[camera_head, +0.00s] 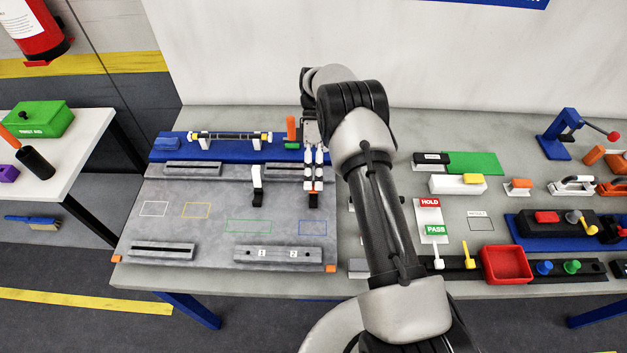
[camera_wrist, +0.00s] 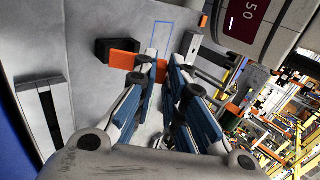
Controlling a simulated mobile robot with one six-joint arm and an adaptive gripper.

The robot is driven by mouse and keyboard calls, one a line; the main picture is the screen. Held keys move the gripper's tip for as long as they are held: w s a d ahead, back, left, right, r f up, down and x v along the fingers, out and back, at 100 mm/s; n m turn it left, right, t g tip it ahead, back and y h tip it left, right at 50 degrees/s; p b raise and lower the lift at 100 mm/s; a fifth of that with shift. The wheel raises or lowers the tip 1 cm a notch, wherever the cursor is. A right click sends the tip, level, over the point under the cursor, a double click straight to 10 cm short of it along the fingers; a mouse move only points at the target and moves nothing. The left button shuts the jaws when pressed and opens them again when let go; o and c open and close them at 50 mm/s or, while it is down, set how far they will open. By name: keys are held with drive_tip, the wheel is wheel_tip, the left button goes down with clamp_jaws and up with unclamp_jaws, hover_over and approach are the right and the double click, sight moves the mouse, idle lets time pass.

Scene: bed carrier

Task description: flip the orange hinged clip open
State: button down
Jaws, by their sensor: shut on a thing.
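The orange hinged clip (camera_wrist: 124,61) shows in the wrist view as a flat orange piece beside a dark block (camera_wrist: 118,47). Its right end passes between the fingertips of my gripper (camera_wrist: 163,72). The blue-padded fingers are closed on that end. How far the clip is turned on its hinge I cannot tell.
The grey board (camera_head: 186,225) carries slotted rails (camera_head: 163,250) and coloured outlines. A white post with a black foot (camera_head: 257,185) stands left of my gripper. An upright orange piece (camera_head: 291,128) stands behind. A red tray (camera_head: 505,265) lies at right. The board's left middle is clear.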

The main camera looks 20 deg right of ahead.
drive_tip(key=shift+w, duration=0.1)
idle(0.4)
drive_tip(key=c, duration=1.6)
unclamp_jaws()
drive_tip(key=shift+c, duration=0.2)
drive_tip(key=shift+r, duration=0.1)
wheel_tip(320, 180, up, 10)
